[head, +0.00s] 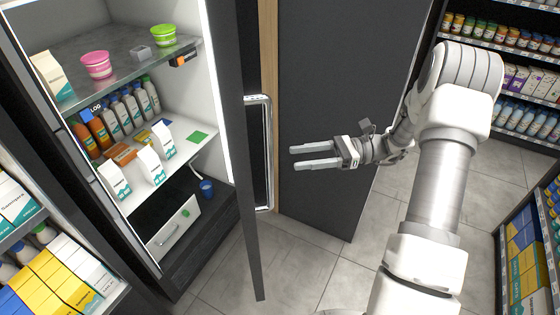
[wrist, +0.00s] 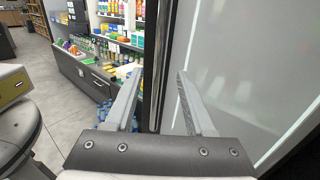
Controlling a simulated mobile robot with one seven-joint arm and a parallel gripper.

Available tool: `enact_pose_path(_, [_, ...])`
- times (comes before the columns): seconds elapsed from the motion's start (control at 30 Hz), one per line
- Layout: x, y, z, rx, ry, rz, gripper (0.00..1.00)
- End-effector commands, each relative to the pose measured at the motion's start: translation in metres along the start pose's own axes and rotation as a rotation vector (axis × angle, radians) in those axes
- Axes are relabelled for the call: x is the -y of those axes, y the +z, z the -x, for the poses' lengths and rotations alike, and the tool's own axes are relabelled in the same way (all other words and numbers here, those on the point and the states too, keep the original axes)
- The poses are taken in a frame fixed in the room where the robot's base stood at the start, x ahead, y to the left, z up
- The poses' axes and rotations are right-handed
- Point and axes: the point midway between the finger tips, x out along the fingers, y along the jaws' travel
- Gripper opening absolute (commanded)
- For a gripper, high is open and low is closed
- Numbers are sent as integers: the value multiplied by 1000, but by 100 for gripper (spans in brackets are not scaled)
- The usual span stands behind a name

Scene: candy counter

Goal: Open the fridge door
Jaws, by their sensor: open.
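The fridge (head: 150,188) stands at the left of the head view with its lit shelves exposed. Its dark door (head: 238,150) stands swung out from the cabinet and is seen nearly edge-on. A silver bar handle (head: 269,150) is upright on the door's right side. My gripper (head: 293,157) is open and empty, to the right of the handle and apart from it in the picture. In the wrist view my gripper's fingers (wrist: 157,103) are spread, with a dark vertical edge between them and a pale glossy panel at right.
A dark panel (head: 325,110) stands behind my gripper. Stocked shelves stand at the upper right (head: 510,45), lower right (head: 530,250) and lower left (head: 70,275). Grey tiled floor (head: 300,265) is clear in the middle. Cartons (head: 152,165) and bottles fill the fridge shelves.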

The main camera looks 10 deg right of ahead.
Motion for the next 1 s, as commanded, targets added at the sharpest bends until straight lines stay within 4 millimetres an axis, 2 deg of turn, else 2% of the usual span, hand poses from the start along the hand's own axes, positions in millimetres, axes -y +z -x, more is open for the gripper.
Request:
enact_pose_path(0.03, [0, -2, 14, -1, -5, 2, 55])
enact_pose_path(0.2, [0, -2, 53, -1, -3, 2, 55])
enact_pose_path(0.4, [0, -1, 83, 0, -1, 1, 55])
enact_pose_path(0.6, [0, 0, 93, 0, 0, -1, 55])
enact_pose_path(1.0, [0, 0, 94, 0, 0, 0, 55])
